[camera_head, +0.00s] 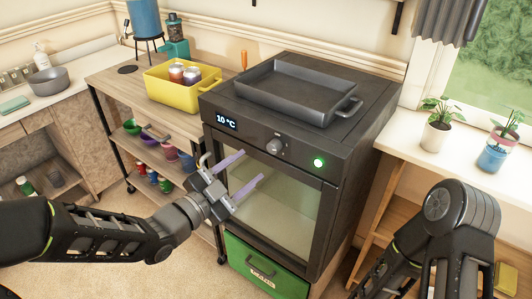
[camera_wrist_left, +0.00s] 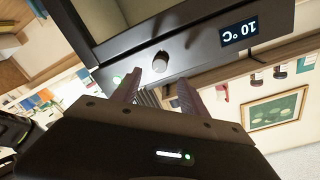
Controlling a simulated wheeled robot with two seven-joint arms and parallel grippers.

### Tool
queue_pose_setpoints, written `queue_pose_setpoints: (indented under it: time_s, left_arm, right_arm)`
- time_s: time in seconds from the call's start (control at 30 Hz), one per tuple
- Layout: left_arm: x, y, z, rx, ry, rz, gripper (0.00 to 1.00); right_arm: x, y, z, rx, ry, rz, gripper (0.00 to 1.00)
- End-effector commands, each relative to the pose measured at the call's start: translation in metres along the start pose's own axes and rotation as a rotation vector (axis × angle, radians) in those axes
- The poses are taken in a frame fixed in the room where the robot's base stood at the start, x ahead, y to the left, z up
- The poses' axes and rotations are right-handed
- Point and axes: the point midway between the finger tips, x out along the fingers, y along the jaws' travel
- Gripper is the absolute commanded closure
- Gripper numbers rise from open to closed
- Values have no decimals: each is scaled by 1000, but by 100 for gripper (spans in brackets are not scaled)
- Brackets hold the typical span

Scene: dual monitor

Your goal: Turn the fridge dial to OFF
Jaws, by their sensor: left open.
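The fridge (camera_head: 350,150) is a dark box with a glass door and a front control panel. The grey round dial (camera_head: 274,146) sits on that panel between a display (camera_head: 227,122) reading 10 °C and a lit green light (camera_head: 318,162). In the left wrist view the dial (camera_wrist_left: 160,62) shows upside down, just beyond the gap between the fingertips (camera_wrist_left: 158,80). The dial's markings are too small to read. My right gripper is out of view.
A dark roasting tray (camera_head: 300,90) lies on top of the fridge. Potted plants (camera_head: 440,128) stand on the white sill at right. A green drawer (camera_head: 262,268) is below the door.

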Motion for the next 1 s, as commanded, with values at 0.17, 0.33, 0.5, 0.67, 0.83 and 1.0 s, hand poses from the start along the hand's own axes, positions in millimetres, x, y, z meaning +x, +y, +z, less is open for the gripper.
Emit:
queue_pose_setpoints:
  time_s: [0.17,0.33,0.5,0.67,0.83,1.0]
  left_arm:
    - [14,0,0,-1,0,2,49]
    - [40,1,0,-1,1,3,49]
    - [65,0,0,-3,0,2,49]
    - [76,1,0,-1,-1,2,49]
    - [77,0,0,-2,-2,1,49]
    - [77,0,0,-2,-2,1,55]
  right_arm:
    - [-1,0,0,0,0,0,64]
    - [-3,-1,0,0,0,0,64]
    - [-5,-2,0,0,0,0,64]
    - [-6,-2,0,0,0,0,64]
    - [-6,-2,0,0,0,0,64]
    - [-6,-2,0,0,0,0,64]
